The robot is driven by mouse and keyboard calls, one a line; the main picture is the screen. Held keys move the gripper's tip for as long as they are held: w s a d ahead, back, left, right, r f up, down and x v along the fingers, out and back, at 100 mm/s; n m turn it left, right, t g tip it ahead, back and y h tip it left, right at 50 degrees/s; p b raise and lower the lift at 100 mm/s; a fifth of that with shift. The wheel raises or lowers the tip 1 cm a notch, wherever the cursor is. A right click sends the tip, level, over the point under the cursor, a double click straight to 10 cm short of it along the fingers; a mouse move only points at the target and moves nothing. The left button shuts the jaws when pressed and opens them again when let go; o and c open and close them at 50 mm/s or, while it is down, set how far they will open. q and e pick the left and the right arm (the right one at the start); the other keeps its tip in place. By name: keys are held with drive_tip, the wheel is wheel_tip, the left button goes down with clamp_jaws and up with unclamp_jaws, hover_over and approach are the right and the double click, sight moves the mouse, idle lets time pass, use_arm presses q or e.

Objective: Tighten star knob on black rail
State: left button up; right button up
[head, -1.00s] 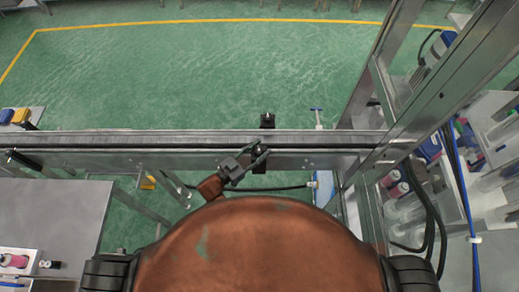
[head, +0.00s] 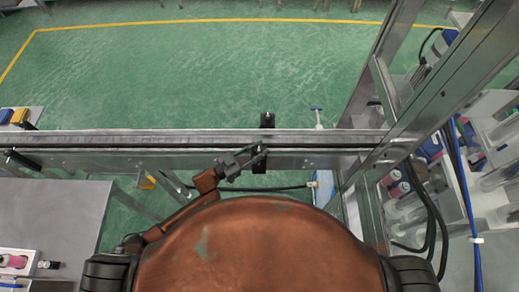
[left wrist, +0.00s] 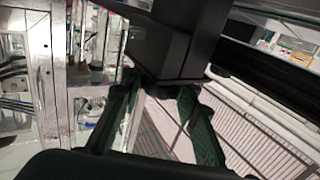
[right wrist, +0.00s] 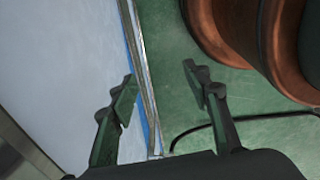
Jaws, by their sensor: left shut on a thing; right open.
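A black clamp-like fitting sits on the rail near the middle of the head view; its upper part (head: 267,120) stands above the far edge and its lower part (head: 259,163) hangs on the near side. My left gripper (head: 258,153) is at the near side of this fitting, shut on a small dark part that I take for the star knob. The fingers hide the knob's shape. In the left wrist view a black block (left wrist: 160,50) fills the space at the fingertips of my left gripper (left wrist: 158,88). My right gripper (right wrist: 160,78) is open and empty, low over the floor.
The metal rail (head: 110,140) runs across the head view. A metal post frame (head: 400,90) stands at right, with hanging black and blue cables and shelves of cans. A grey table (head: 50,215) lies at lower left. Green floor beyond the rail is open.

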use_arm(q)
drive_tip(key=o, duration=1.2)
drive_tip(key=shift+c, duration=0.2)
drive_tip(key=shift+s+a, duration=0.1)
drive_tip(key=v, duration=1.1)
drive_tip(key=shift+s+a, duration=0.2)
drive_tip(key=shift+a, duration=0.15)
